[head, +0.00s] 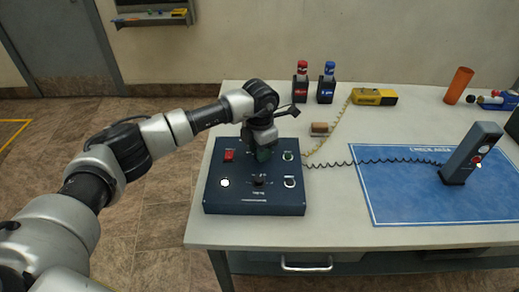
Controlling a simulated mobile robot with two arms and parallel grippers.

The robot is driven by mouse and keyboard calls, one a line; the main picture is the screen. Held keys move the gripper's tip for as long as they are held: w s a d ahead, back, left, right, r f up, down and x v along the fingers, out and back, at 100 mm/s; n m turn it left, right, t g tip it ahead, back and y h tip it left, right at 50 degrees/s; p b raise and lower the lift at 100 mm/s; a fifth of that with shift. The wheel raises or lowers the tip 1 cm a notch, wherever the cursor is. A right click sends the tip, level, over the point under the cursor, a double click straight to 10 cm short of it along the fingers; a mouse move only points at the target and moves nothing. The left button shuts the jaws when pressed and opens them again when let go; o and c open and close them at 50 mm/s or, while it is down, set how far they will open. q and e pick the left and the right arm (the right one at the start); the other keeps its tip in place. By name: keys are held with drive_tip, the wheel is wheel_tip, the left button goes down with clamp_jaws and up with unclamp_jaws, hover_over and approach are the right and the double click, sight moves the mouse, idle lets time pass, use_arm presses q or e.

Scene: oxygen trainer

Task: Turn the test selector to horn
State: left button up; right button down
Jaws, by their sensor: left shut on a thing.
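The dark blue trainer box (225,205) sits on the left part of the table. My left gripper (263,155) points down at the upper middle of its panel. It is shut on a control there, which its fingers mostly hide. A dark knob (259,181) shows just in front of the gripper, at the lower middle of the panel. The labels are too small to read, so I cannot tell which control is the test selector or where it points. A red switch (229,155), a white round button (224,183) and a green-ringed part (288,156) are also on the panel. My right gripper is not in view.
A coiled cord (350,162) runs from the box to a dark handset (470,153) on the blue mat (410,205). Behind the box are a small brown block (319,129), red and blue-topped holders (301,88), a yellow case (374,97) and an orange cylinder (458,85).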

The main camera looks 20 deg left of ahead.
use_arm(q)
drive_tip(key=n, duration=0.5)
drive_tip(key=shift+n, duration=0.3)
idle(0.4)
drive_tip(key=o, duration=0.9)
drive_tip(key=shift+o, duration=0.2)
drive_tip(key=shift+r, duration=0.1)
wheel_tip(320, 180, up, 11)
drive_tip(key=b, duration=0.1)
drive_tip(key=shift+f, duration=0.2)
